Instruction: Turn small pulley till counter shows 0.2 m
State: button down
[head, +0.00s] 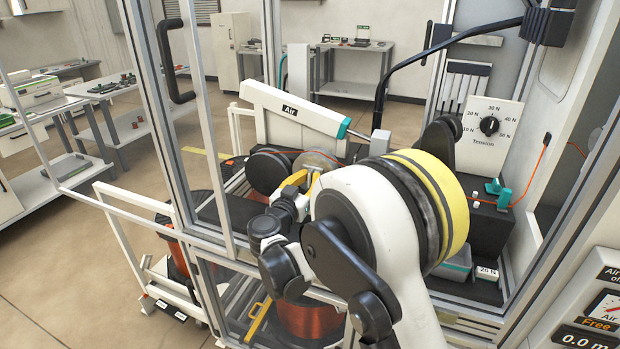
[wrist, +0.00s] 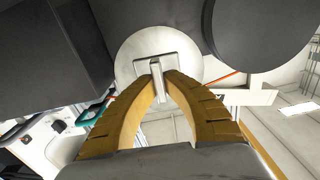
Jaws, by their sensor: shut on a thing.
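The small pulley (wrist: 135,62) is a pale round disc with a raised bar handle (wrist: 157,80) at its centre in the wrist view. My gripper (wrist: 160,78) has its yellow fingers closed on that handle. In the head view the pulley (head: 318,161) shows past my gripper (head: 300,180), partly hidden by my arm. The counter (head: 585,339) at the lower right edge of the head view reads 0.0 m. An orange wire (head: 282,153) runs by the pulley.
Dark rollers (head: 268,170) sit beside the pulley. The tension dial (head: 489,125) is on a white plate at right. A panel above the counter reads "Free". The machine's metal frame posts (head: 205,120) stand left of my arm. A copper spool (head: 308,320) is below.

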jog(key=m, duration=0.3)
jog(key=shift+d+m, duration=0.1)
jog(key=shift+m, duration=0.3)
jog(key=m+b, duration=0.1)
jog(key=m, duration=0.3)
jog(key=shift+d+f+m, duration=0.1)
jog(key=shift+m, duration=0.2)
jog(key=m, duration=0.4)
jog(key=shift+f+m, duration=0.1)
jog(key=shift+m, duration=0.2)
jog(key=m+b, duration=0.1)
jog(key=m, duration=0.3)
jog(key=shift+s+d+f, duration=0.1)
jog(key=m, duration=0.4)
jog(key=shift+f, duration=0.1)
jog(key=m, duration=0.4)
jog(key=shift+f+m, duration=0.1)
jog(key=shift+m, duration=0.2)
jog(key=m, duration=0.4)
jog(key=shift+a+b, duration=0.2)
jog(key=shift+b, duration=0.1)
jog(key=m, duration=0.4)
jog(key=shift+m, duration=0.3)
jog(key=shift+a, duration=0.1)
